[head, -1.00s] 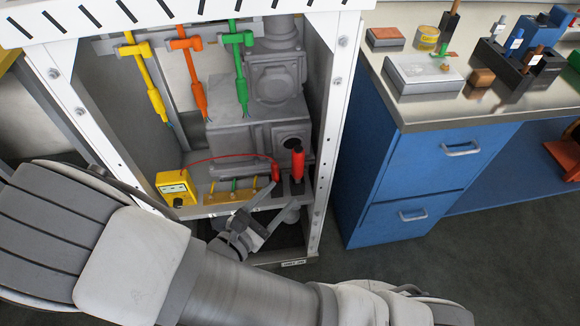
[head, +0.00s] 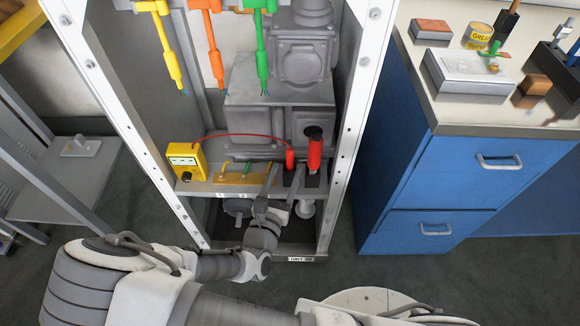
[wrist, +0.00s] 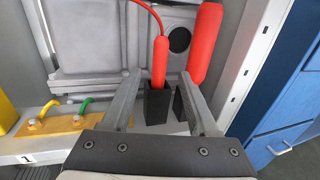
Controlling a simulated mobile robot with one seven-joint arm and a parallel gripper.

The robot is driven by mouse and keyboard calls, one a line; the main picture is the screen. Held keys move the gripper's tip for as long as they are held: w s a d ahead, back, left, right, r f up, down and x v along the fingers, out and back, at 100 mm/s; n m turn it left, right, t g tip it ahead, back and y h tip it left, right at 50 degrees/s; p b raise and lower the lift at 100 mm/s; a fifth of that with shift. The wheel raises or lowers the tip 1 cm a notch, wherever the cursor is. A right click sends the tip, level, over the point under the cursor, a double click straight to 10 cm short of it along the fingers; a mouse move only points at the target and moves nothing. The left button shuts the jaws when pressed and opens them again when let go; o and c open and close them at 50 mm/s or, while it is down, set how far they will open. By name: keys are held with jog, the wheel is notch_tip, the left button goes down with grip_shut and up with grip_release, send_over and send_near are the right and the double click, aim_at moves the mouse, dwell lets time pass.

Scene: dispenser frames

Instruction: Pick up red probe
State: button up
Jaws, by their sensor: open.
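The red probe (head: 290,159) stands upright in a dark holder on the cabinet shelf. A red cable runs from its top to a yellow meter box (head: 184,161). In the wrist view the probe (wrist: 160,62) shows between my two fingertips, with its lower end in the black holder (wrist: 157,103). My gripper (head: 283,176) is open and empty, in front of the shelf. In the wrist view my gripper (wrist: 160,80) has a finger on each side of the probe's line; I cannot tell whether the fingertips reach as far as it.
A thicker red cylinder (head: 314,154) stands close on the probe's right. A brass strip (head: 240,179) with yellow and green pieces lies left. Yellow (head: 164,45), orange (head: 214,45) and green (head: 262,45) tools hang above. The cabinet's white right post (head: 358,115) bounds that side.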

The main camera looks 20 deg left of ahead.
aim_at(293, 150)
jog(key=w+b, duration=0.2)
jog(key=w, duration=0.6)
jog(key=shift+w+r+b, duration=0.1)
jog(key=shift+r+b, duration=0.05)
jog(key=shift+b, duration=0.25)
jog(key=shift+d, duration=0.1)
grip_shut()
dwell(0.9)
